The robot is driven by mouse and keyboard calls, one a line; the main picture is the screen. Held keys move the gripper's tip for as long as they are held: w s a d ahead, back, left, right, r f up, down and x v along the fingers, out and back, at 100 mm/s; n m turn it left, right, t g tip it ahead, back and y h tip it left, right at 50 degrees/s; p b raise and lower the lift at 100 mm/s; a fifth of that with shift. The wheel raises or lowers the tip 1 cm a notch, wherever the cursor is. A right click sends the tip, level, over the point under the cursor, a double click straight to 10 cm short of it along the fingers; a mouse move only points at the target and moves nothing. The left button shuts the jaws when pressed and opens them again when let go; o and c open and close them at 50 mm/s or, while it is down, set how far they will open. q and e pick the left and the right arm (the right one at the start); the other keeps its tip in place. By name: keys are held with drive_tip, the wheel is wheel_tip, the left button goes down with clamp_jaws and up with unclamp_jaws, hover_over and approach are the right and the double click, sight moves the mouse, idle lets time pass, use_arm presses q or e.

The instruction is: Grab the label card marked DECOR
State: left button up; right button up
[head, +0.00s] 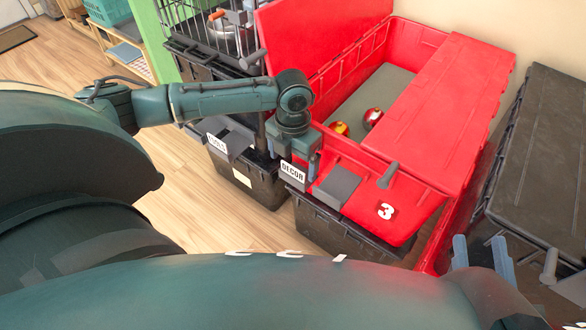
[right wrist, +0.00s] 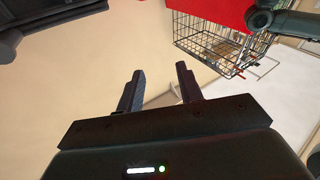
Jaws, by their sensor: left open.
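The white label card marked DECOR (head: 292,172) sits at the upper edge of a black tote (head: 335,232), in front of the open red tote (head: 437,190). My left gripper (head: 294,158) is open and points down at the card, with its fingers to either side of the card's upper part. I cannot tell whether they touch it. A second card (head: 217,144), its lettering partly unclear, is on the tote to the left. My right gripper (head: 482,254) is at the lower right; its two fingers stand apart and empty in the right wrist view (right wrist: 160,82).
The red tote marked 3 has one lid flap raised, with shiny round ornaments (head: 373,116) inside. A closed black tote (head: 545,160) stands at the right. A wire basket (head: 208,28) is at the back. Wooden floor (head: 190,205) is clear at the left.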

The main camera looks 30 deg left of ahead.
use_arm(q)
drive_tip(key=shift+f, duration=0.9)
drive_tip(key=c, duration=1.1)
use_arm(e)
drive_tip(key=shift+a+r, duration=0.15)
drive_tip(key=shift+r, duration=0.15)
